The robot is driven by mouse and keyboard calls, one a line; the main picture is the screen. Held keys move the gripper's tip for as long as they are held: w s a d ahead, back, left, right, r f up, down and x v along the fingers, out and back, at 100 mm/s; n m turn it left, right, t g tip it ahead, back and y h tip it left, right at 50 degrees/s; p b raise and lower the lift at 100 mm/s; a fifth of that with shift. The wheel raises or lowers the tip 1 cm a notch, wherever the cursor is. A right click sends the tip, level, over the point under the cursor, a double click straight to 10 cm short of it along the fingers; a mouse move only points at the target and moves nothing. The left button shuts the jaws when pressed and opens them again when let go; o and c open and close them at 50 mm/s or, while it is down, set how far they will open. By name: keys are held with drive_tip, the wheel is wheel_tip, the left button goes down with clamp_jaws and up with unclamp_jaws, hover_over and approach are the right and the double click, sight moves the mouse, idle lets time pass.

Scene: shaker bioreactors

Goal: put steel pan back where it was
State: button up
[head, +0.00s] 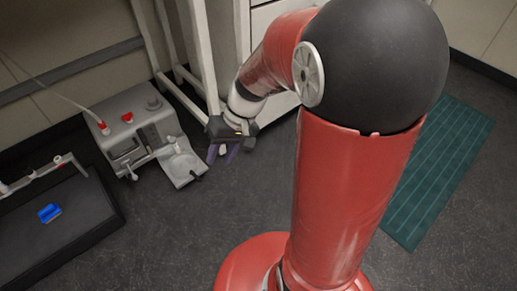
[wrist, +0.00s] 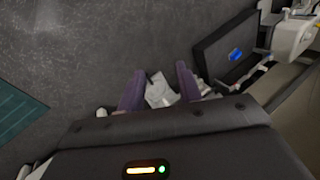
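I cannot make out a separate steel pan with certainty. A pale round disc (head: 182,164) lies on the low front plate of a grey machine (head: 128,128) at the left in the head view; I cannot tell whether it is the pan. My gripper (head: 222,158) hangs just right of that plate, fingers downward. In the wrist view its two purple fingers (wrist: 160,88) stand apart. A pale grey shape (wrist: 160,94), apparently the machine's plate, shows beyond the gap. The gripper body hides much of the machine there. Nothing is clearly held.
A black tray (head: 85,238) with a blue piece (head: 49,213) lies left of the machine. A white frame (head: 200,50) and drawers (head: 268,15) stand behind my arm. A green mat (head: 440,165) lies at right. The dark floor (head: 180,235) in front is clear.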

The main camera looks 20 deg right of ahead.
drive_tip(key=s+d+r+t+h, duration=0.2)
drive_tip(key=s+r, duration=0.3)
drive_tip(key=s+d+r+t+h, duration=0.2)
drive_tip(key=s+r+t+h, duration=0.1)
drive_tip(key=s+r, duration=0.3)
drive_tip(key=shift+s+d+r+m+t, duration=0.25)
drive_tip(key=shift+d+r+m+t, duration=0.05)
wheel_tip(320, 180, up, 12)
drive_tip(key=p, duration=1.1)
drive_tip(key=shift+f+p, duration=0.15)
drive_tip(key=shift+p, duration=0.2)
